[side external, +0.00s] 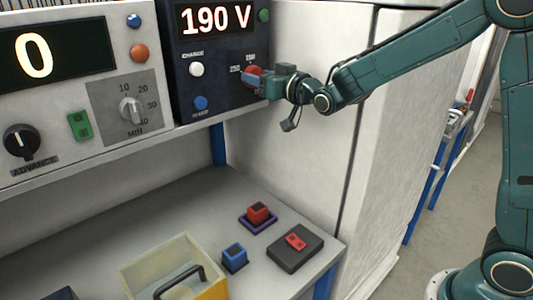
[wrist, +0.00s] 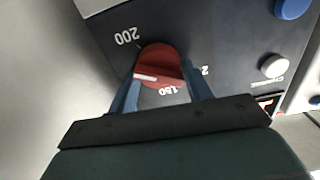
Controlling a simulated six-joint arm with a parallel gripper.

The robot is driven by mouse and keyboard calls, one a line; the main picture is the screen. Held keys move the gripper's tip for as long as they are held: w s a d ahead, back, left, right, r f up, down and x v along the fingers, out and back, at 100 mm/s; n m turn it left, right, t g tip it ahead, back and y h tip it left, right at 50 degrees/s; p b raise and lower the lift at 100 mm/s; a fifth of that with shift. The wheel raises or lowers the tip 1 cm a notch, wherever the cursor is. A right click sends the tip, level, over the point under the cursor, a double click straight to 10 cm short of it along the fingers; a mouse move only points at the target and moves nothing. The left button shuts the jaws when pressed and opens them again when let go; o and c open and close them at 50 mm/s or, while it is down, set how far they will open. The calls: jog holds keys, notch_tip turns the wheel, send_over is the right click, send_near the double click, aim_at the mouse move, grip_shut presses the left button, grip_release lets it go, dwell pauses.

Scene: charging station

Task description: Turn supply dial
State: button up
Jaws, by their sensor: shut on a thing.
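The supply dial (wrist: 158,62) is a red round knob with a white pointer mark, on a dark panel with printed numbers around it. In the wrist view my gripper (wrist: 160,88) has one finger on each side of the dial and is shut on it. In the side external view my gripper (side external: 262,80) reaches the panel from the right, and the red dial (side external: 252,75) is partly hidden by it. The display (side external: 216,20) above reads 190 V.
A white charge button (side external: 197,69) and a blue button (side external: 200,103) sit left of the dial. A grey panel with a timer knob (side external: 131,110) is further left. Below, the bench (side external: 185,215) holds a yellow-sided box (side external: 212,291), small coloured blocks and a dark pad (side external: 312,256).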

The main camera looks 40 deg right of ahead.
dwell(0.3)
jog(key=o, duration=1)
jog(key=shift+c, duration=0.2)
jog(key=shift+s, duration=0.1)
jog(key=s, duration=1.3)
jog(key=shift+s, duration=0.3)
